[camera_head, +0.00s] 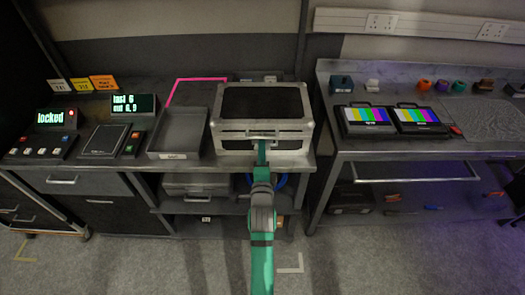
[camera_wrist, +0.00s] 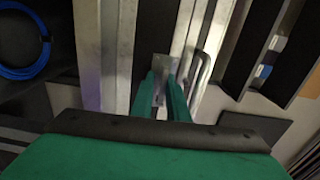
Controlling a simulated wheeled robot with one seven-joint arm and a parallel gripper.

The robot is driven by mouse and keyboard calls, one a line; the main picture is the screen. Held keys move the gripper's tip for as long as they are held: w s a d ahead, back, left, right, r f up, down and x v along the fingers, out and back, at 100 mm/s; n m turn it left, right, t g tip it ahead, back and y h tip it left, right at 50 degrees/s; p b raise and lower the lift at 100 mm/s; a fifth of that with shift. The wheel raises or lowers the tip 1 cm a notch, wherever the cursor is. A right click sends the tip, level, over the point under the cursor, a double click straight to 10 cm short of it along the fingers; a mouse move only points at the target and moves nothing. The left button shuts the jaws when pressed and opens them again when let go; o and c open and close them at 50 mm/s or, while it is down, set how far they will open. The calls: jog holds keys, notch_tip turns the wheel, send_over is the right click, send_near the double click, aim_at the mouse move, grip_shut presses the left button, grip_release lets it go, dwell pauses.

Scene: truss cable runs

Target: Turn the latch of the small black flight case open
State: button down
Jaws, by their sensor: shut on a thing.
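The small black flight case (camera_head: 262,103), with a black lid panel and silver metal edges, stands closed on the left bench. My gripper (camera_head: 263,142) is at the middle of its front face, just below the lid seam. In the wrist view my gripper (camera_wrist: 163,95) has its two green fingers shut on a small flat silver plate, the latch (camera_wrist: 160,72). The case's metal edging (camera_wrist: 115,55) runs beside it. A metal bar handle (camera_wrist: 200,72) is next to the right finger. The latch is mostly hidden by my gripper in the head view.
A grey open tray (camera_head: 180,132) stands left of the case, with a pink outline (camera_head: 200,79) behind it. A display reading "locked" (camera_head: 55,117) is at far left. Two colour-bar monitors (camera_head: 395,120) stand on the right bench. A blue cable coil (camera_wrist: 25,45) is below the bench top.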

jog(key=shift+a+r+m, duration=0.1)
jog(key=shift+r+m, duration=0.2)
jog(key=shift+r, duration=0.4)
jog(key=c, duration=1.9)
grip_release()
jog(key=shift+c, duration=0.2)
jog(key=shift+f, duration=0.1)
jog(key=shift+s+f, duration=0.15)
jog(key=shift+f, duration=0.2)
jog(key=s, duration=1)
jog(key=shift+s+r, duration=0.1)
jog(key=shift+s, duration=0.2)
